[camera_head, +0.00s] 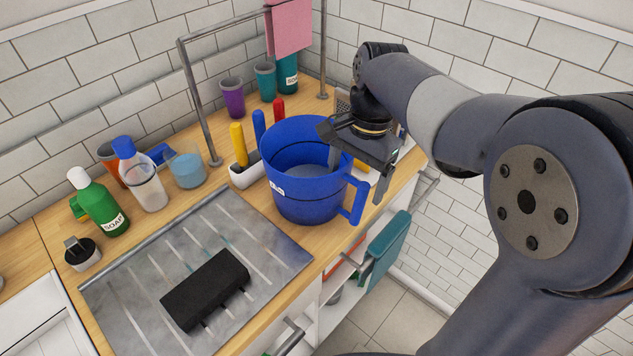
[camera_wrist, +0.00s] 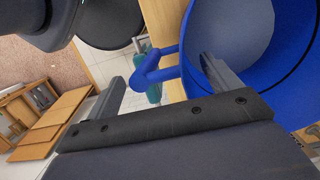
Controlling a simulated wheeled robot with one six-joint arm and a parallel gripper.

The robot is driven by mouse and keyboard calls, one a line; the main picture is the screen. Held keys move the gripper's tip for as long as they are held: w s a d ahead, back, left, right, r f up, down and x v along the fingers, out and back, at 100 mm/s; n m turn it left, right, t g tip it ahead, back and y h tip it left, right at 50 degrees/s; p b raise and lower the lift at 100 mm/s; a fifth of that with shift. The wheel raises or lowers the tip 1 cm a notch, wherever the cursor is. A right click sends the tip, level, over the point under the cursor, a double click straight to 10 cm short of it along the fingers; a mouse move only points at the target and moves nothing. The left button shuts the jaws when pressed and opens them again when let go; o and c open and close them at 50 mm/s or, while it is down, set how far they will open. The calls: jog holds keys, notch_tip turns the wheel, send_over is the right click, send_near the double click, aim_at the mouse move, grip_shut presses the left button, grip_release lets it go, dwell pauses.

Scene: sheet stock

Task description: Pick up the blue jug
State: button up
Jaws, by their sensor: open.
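The blue jug (camera_head: 298,196) stands upright on the wooden counter, just behind the metal drain sheet. Its handle (camera_head: 356,200) points to the right, towards the counter's front edge. My gripper (camera_head: 357,182) is open above the jug's right side and points down. One finger reaches inside the jug's rim and the other hangs outside, near the handle. In the wrist view the jug (camera_wrist: 300,85) fills the right side, and its handle lies between the two fingers of my gripper (camera_wrist: 163,85). I cannot tell whether either finger touches the jug.
A white holder (camera_head: 246,176) with coloured handles stands close at the jug's left. A green soap bottle (camera_head: 98,203), a blue-capped bottle (camera_head: 148,183) and a black block (camera_head: 205,289) are further left. A metal rail (camera_head: 196,100) rises behind. A teal towel (camera_head: 388,250) hangs below the counter.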

jog(key=shift+s+a+f, duration=0.1)
jog(key=shift+f, duration=0.55)
jog(key=shift+s+a+f, duration=0.1)
jog(key=shift+f, duration=0.55)
jog(key=shift+c, duration=0.6)
jog(key=c, duration=1.7)
jog(key=shift+r, duration=0.1)
